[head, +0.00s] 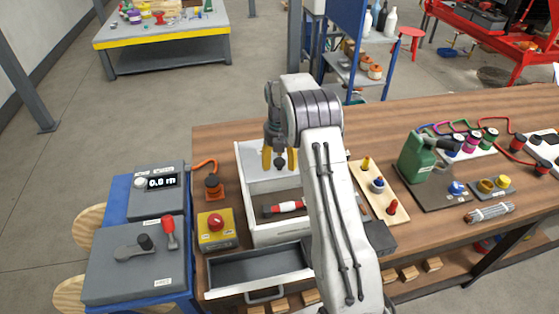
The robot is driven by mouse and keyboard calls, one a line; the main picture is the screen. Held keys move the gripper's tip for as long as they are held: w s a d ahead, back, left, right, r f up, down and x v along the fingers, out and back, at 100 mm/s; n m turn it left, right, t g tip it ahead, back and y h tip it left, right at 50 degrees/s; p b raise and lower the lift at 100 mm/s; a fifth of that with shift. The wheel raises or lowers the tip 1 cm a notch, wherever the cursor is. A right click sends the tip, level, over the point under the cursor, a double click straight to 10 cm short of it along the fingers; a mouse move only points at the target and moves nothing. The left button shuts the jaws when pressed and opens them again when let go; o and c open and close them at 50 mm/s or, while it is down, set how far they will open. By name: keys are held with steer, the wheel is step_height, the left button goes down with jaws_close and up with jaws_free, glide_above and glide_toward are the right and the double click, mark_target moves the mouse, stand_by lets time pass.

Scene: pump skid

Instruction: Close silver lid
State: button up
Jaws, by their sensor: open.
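A pale silver-grey panel, which looks like the silver lid (256,182), lies at the back part of a white box (243,214) on the wooden bench. A small dark knob (280,163) shows on or just above it. The box's front part is open and holds a red and white tool (284,208). My gripper (279,160) points down over the lid, its yellow fingers open, one on each side of the knob. I cannot tell whether they touch it. My arm hides the right side of the box.
An open grey drawer (258,268) juts out in front of the box. A yellow box with a red button (216,228) and an orange plug (213,188) stand at the left. A peg board (366,178) and a green can (416,155) are at the right.

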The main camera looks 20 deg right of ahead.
jaws_close()
stand_by(0.7)
